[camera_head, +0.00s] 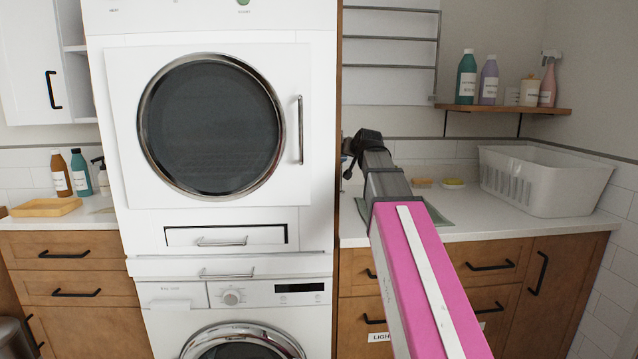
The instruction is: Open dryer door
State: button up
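The white dryer (325,60) is the upper of two stacked machines left of centre. Its square white door (122,90) has a round dark window (211,125) with a metal rim, and looks shut. A vertical metal door handle (300,130) is on the door's right side. My pink and grey arm reaches up from the bottom right. My dark gripper (348,160) is at its far end, right of the handle and apart from it in the picture. The gripper is small and partly hidden by my arm, so its fingers cannot be made out clearly.
A washer (165,325) stands under the dryer. Right are a counter (440,230) with a white basket (545,180), wooden cabinets (565,275) and a shelf (545,110) of bottles. Left is another counter with bottles and a yellow tray (45,208). Nothing stands before the door.

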aim_at(221, 125)
jog(key=k+l, duration=0.1)
jog(key=k, duration=0.85)
